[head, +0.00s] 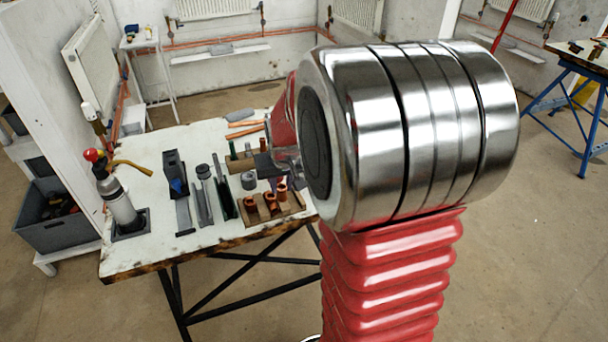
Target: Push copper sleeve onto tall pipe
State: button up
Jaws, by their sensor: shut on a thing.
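Copper-coloured fittings (270,203) stand in a wooden block near the right end of the workbench. My gripper (268,166) is small in the view, over the bench just behind this block, and mostly hidden by my own arm. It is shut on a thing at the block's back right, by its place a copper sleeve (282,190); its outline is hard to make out. I cannot pick out the tall pipe for certain, nor tell whether the sleeve touches it.
The white-topped workbench (160,225) holds a torch with a gas cylinder (121,205) at left. Dark tools (203,205) lie mid-bench and a grey ring (248,180) sits behind the block. Copper strips (245,131) lie at the back. A grey crate (55,215) stands left.

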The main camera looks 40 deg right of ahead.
jog(key=w+a+f+n, duration=0.1)
jog(key=w+a, duration=0.1)
jog(key=a, duration=0.5)
jog(key=w+a+f+n+y, duration=0.1)
jog(key=w+a+f+n, duration=0.1)
jog(key=a, duration=0.5)
jog(key=w+a+f+n, duration=0.1)
jog(key=w+a+f, duration=0.1)
jog(key=a, duration=0.4)
jog(key=shift+w+a+n+y, duration=0.3)
jog(key=shift+w+a+y, duration=0.1)
jog(key=shift+w, duration=0.35)
jog(key=shift+s, duration=0.15)
